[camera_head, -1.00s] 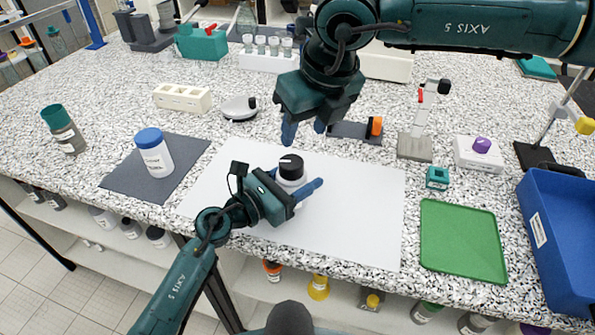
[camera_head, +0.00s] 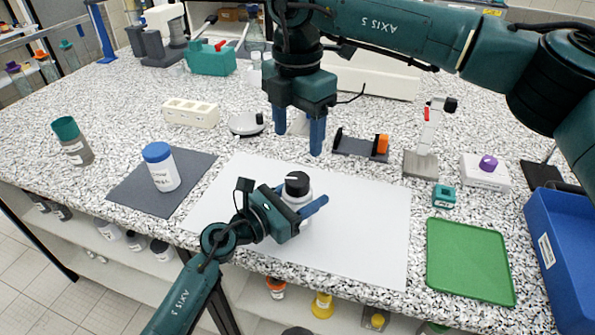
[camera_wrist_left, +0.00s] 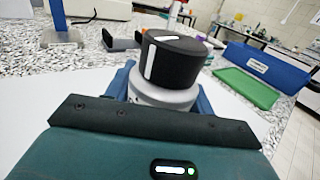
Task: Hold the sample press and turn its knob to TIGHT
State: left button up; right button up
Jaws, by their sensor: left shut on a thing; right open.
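The sample press stands upright on the white sheet, with a pale body (camera_head: 297,199) and a black knob (camera_head: 297,183) on top. In the left wrist view the knob (camera_wrist_left: 173,60) carries a white mark, and the grey-white body (camera_wrist_left: 160,94) shows below it. My left gripper (camera_head: 306,211) is shut on the press body, one blue finger on either side, below the knob. My right gripper (camera_head: 298,138) is open and empty, pointing down above and behind the press, clear of the knob. Any TIGHT lettering is not readable.
The white sheet (camera_head: 350,240) is otherwise clear. A white jar with a blue lid (camera_head: 160,168) stands on a dark mat at left. A green tray (camera_head: 468,262) and a blue bin (camera_head: 565,250) are at right. A holder with an orange part (camera_head: 382,145) lies behind the sheet.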

aim_at(298, 178)
notch_tip(298, 178, down, 9)
jog(key=shift+f, duration=0.2)
jog(key=shift+c, duration=0.2)
jog(key=c, duration=0.9)
jog(key=shift+c, duration=0.2)
